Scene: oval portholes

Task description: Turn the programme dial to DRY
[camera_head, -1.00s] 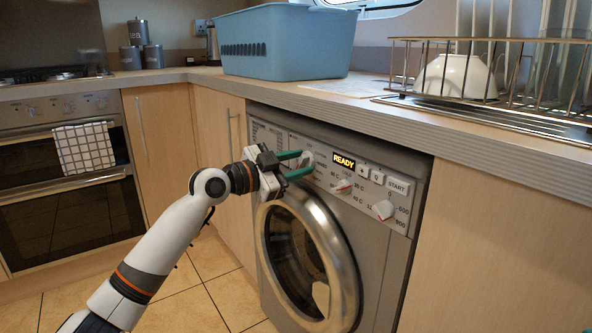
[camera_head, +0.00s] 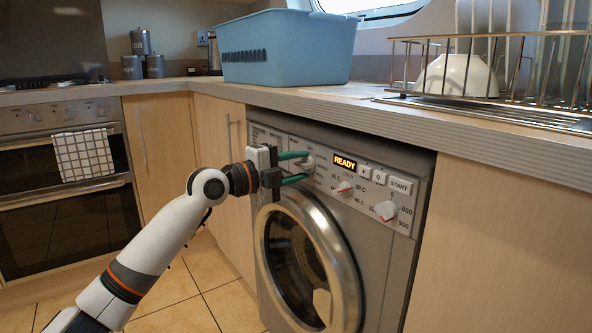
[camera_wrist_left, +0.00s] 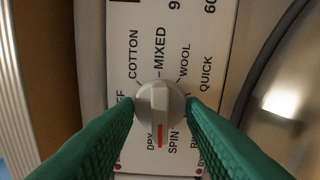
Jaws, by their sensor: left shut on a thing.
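The programme dial (camera_head: 308,162) is a small pale knob on the washing machine's panel (camera_head: 268,132). In the left wrist view the dial (camera_wrist_left: 160,96) shows a red pointer mark at its lower end, between the DRY label (camera_wrist_left: 152,142) and the SPIN label (camera_wrist_left: 173,142). My left gripper (camera_head: 302,167) is shut on the dial, with one green finger on each side. In the wrist view the fingers (camera_wrist_left: 160,108) partly cover the lower labels. My right gripper is not in view.
The lit READY display (camera_head: 345,162), the START button (camera_head: 400,186) and two more knobs (camera_head: 345,188) sit right of the dial. The round door (camera_head: 312,262) is shut below. The worktop (camera_head: 390,120) overhangs above, with a blue basket (camera_head: 290,48) on it.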

